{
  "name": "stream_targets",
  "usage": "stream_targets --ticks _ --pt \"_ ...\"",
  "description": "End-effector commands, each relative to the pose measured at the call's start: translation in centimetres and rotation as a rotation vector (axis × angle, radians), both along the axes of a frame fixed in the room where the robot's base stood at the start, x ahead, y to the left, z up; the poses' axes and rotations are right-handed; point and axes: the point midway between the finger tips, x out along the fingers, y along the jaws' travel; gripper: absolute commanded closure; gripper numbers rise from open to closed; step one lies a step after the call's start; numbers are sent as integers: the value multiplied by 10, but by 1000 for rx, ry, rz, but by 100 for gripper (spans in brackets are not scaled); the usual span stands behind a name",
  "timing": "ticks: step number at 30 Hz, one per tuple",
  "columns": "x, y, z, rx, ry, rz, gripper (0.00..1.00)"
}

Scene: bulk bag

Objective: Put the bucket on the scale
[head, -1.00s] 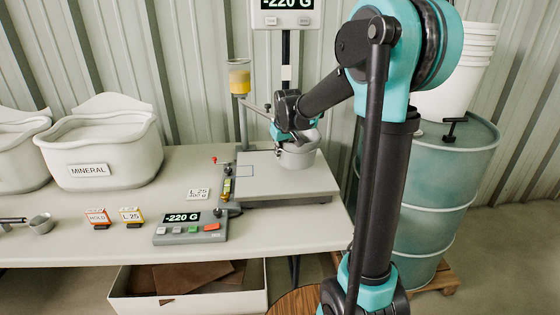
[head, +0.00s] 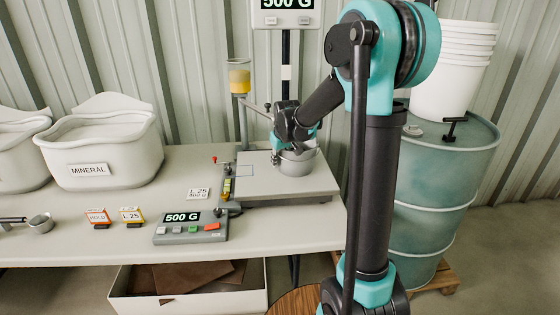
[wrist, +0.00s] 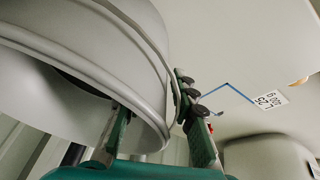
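The small grey bucket (head: 297,162) stands at the back middle of the scale's pale plate (head: 308,187), right of a blue outline corner. It looks upright and in contact with the plate. Both scale displays read 500 G. My gripper (head: 287,145) is at the bucket's upper left rim. In the wrist view the bucket (wrist: 130,60) fills the left side. One finger goes behind the rim into the bucket, its tip hidden; the other lies along the outside wall. The fingers appear closed on the wall between them.
A control box (head: 190,227) with buttons sits front left of the scale. A post with a cup of yellow material (head: 239,77) stands behind it. A bin marked MINERAL (head: 100,150) is on the left. A blue-green drum (head: 445,175) with stacked white buckets (head: 450,75) stands right.

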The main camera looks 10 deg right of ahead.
Motion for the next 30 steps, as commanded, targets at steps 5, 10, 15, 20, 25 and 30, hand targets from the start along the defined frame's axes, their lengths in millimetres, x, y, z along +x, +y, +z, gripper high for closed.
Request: stream_targets --ticks 5,10,15,20,25,30 --pt "0 0 0 0 0 0 74" --pt "-3 0 8 0 0 0 74" --pt "-13 -2 31 0 0 0 74" --pt "-25 -3 61 0 0 0 74" --pt "-37 -5 89 0 0 0 74" --pt "-44 -6 107 0 0 0 74"
